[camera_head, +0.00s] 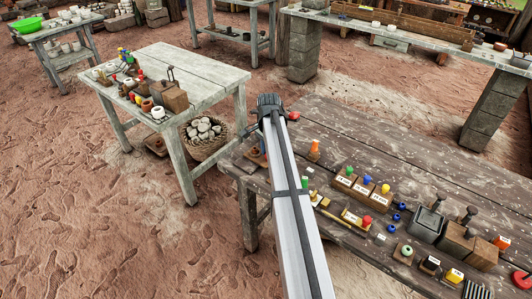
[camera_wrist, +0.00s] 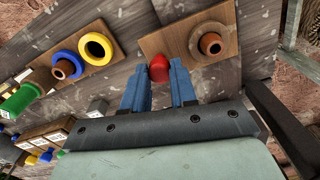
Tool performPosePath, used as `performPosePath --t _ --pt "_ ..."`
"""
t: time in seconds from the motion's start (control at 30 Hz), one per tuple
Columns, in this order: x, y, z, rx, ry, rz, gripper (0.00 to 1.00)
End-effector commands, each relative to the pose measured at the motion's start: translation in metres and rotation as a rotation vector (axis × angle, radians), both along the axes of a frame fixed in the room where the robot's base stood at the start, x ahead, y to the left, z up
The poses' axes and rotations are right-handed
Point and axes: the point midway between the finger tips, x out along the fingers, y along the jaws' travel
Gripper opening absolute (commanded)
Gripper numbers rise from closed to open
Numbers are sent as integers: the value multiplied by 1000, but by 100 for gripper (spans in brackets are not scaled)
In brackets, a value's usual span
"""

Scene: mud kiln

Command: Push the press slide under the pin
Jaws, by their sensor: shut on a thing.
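In the wrist view my gripper (camera_wrist: 158,82) has its two blue fingers closed around a rounded red knob (camera_wrist: 159,69). The knob is at the near-left edge of a brown wooden board (camera_wrist: 173,37). I cannot tell for certain which part is the press slide; what lies under the knob is hidden. In the head view my arm covers the fingertips and most of this spot.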

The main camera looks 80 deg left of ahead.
Motion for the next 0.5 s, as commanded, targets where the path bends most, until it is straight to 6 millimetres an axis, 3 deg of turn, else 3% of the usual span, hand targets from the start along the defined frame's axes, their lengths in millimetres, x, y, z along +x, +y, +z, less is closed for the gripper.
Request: performPosePath --t 0.03,0.07,0.1,0.3,0.5 --pt "0 0 0 0 0 -1 0" --pt "0 0 0 0 0 -1 30" --pt "0 0 0 0 0 -1 34" --pt "0 0 0 0 0 0 52" --pt "0 0 0 0 0 0 52"
